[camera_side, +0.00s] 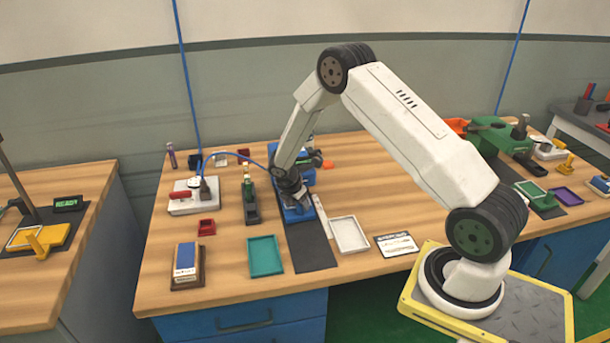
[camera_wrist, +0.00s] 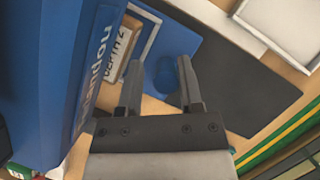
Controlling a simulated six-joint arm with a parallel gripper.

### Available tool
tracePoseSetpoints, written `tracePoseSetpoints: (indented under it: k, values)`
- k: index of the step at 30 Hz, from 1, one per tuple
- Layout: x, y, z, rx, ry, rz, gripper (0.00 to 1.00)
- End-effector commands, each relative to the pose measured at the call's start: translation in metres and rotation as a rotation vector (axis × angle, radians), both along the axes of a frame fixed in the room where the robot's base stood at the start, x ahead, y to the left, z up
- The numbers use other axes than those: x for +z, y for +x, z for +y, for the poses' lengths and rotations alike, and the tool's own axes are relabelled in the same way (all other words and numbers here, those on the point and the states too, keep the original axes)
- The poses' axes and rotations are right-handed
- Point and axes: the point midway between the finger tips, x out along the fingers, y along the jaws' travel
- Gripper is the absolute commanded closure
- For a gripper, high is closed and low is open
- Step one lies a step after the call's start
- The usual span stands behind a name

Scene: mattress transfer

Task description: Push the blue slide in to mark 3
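A blue machine (camera_side: 306,178) stands at the back of a dark mat, mostly behind my arm. Its blue body (camera_wrist: 50,70) fills the left of the wrist view. A flat blue slide (camera_wrist: 178,42) with a round raised knob (camera_wrist: 166,74) sticks out from it over the mat. A label reading "DEPTH" (camera_wrist: 118,50) lies beside the slide. No numbered mark is clear enough to read against the slide's position. My gripper (camera_wrist: 159,66) is open, with its fingers on either side of the knob; contact cannot be told. In the side view my gripper (camera_side: 293,198) is low over the machine's front.
The dark mat (camera_side: 310,248) is bare in front of the machine. A white tray (camera_side: 349,234) lies to its right and a teal tray (camera_side: 265,256) to its left. A black-and-green tool (camera_side: 250,205) stands left of the machine. A blue cable hangs near my wrist.

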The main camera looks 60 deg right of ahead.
Motion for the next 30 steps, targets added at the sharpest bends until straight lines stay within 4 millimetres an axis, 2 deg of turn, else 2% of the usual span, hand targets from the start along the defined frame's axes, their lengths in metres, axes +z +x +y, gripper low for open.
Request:
tracePoseSetpoints:
  k: [8, 24, 30]
  values:
    - [0.007, 0.001, 0.003, 0.001, 0.000, 0.000, 0.54]
    - [0.061, 0.005, 0.025, 0.000, 0.000, -0.001, 0.54]
    - [0.071, 0.006, 0.029, 0.001, 0.000, -0.001, 0.54]
